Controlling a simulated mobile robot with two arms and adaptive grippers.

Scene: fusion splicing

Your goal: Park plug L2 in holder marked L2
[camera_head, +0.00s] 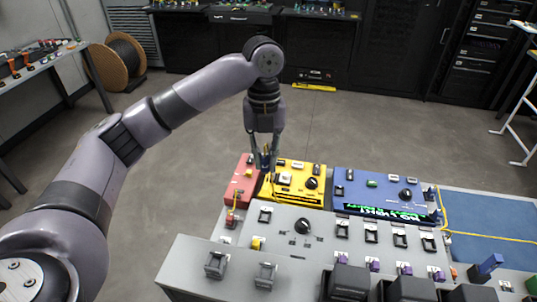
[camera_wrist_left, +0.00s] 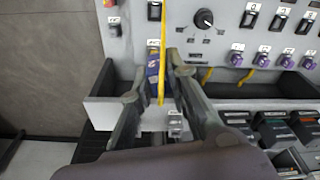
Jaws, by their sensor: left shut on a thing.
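My left gripper (camera_head: 265,164) hangs pointing down over the seam between the red box and the yellow box, behind the grey panel. In the left wrist view its fingers (camera_wrist_left: 156,68) close from both sides on a small blue-purple plug (camera_wrist_left: 153,69), which I take for plug L2. A yellow cable (camera_wrist_left: 163,40) runs up along the plug. Holders with small labels sit on the grey panel (camera_head: 285,240); the labels are too small to read, so I cannot tell which is marked L2. My right gripper is out of view.
The red box (camera_head: 240,187), yellow box (camera_head: 296,193) and blue box (camera_head: 362,188) stand behind the panel. A black knob (camera_wrist_left: 204,18) and several purple plugs (camera_wrist_left: 263,60) are on the panel. A blue mat (camera_head: 490,215) lies right.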

